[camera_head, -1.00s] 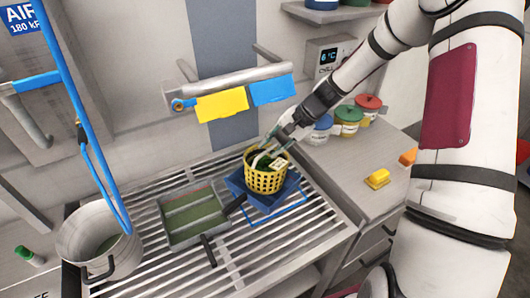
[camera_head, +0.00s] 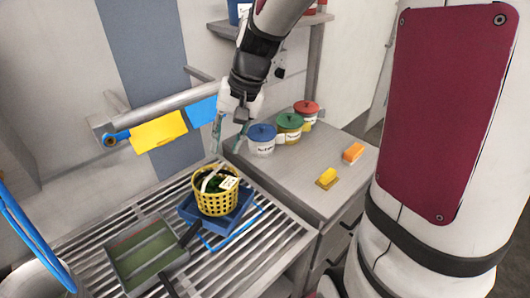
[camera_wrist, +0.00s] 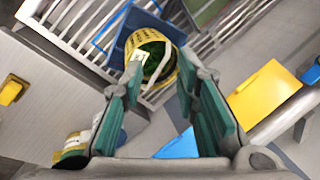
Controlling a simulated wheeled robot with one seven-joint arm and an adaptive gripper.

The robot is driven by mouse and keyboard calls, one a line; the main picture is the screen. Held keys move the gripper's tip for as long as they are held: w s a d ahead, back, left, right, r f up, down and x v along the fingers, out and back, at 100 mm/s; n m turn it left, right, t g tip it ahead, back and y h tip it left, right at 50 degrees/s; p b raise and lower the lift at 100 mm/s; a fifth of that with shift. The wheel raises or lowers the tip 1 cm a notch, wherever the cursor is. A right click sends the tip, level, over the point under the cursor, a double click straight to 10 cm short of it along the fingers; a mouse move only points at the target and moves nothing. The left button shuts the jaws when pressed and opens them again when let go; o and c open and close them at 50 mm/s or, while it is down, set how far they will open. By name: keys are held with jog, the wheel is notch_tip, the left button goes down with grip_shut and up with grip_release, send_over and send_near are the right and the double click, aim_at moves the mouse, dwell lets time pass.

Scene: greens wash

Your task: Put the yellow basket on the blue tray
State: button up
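The yellow basket (camera_head: 217,201) with dark greens inside stands upright in the blue tray (camera_head: 243,205) on the slatted rack. Its pale handle shows at the top. The basket also shows in the wrist view (camera_wrist: 158,38), with the blue tray (camera_wrist: 126,36) around and under it. My gripper (camera_head: 230,148) is above and slightly right of the basket, apart from it. In the wrist view its green-padded fingers (camera_wrist: 163,100) are spread with nothing between them.
A grey-green tray (camera_head: 148,258) with a dark handle lies left of the blue tray. Lidded jars (camera_head: 262,139) stand on the counter at right, near yellow (camera_head: 327,179) and orange (camera_head: 353,153) blocks. A rail with yellow (camera_head: 158,131) and blue cloths (camera_head: 203,111) runs behind.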

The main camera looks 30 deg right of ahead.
jog(key=s+a+r+n+t+h, duration=0.1)
jog(key=s+r+n, duration=0.1)
jog(key=s+r, duration=0.3)
jog(key=s+r+n+t+h, duration=0.2)
jog(key=s+r, duration=0.3)
jog(key=s, duration=0.9)
jog(key=shift+a+n, duration=0.35)
jog(key=shift+n, duration=0.45)
